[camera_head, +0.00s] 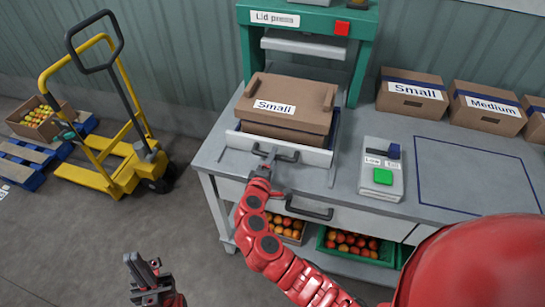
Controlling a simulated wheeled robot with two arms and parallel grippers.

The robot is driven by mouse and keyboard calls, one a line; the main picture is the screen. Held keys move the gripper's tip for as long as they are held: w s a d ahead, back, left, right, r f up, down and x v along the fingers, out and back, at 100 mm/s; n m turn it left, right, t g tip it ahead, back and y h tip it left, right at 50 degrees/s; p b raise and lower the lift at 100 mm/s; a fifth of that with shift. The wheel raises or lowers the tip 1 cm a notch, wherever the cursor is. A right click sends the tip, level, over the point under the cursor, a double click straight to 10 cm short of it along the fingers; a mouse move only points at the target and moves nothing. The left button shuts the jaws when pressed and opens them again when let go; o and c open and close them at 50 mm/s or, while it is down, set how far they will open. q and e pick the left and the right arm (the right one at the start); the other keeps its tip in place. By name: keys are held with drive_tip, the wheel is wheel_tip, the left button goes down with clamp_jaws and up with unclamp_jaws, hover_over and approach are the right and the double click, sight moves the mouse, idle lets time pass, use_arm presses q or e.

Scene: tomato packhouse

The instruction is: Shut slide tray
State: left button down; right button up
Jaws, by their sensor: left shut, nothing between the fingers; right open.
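The slide tray (240,138) is pulled out in front of the green lid press (365,25). It has a pale front panel with a dark bar handle (289,156). A brown carton (312,105) labelled "Small", with its lid on, sits on the tray. My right gripper (267,158) is open at the left part of the handle; its fingers partly hide the handle, and I cannot tell whether they touch it. My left gripper (142,266) is shut and empty, low over the floor, away from the bench.
A control box (367,188) with a green button stands right of the tray. Cartons (411,92) line the back of the bench (455,150). A drawer with a handle (309,209) and tomato crates (326,247) are below. A yellow pallet truck (85,178) stands left.

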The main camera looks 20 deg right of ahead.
drive_tip(key=shift+w+d+f, duration=0.1)
drive_tip(key=shift+w, duration=0.05)
clamp_jaws()
idle(1.4)
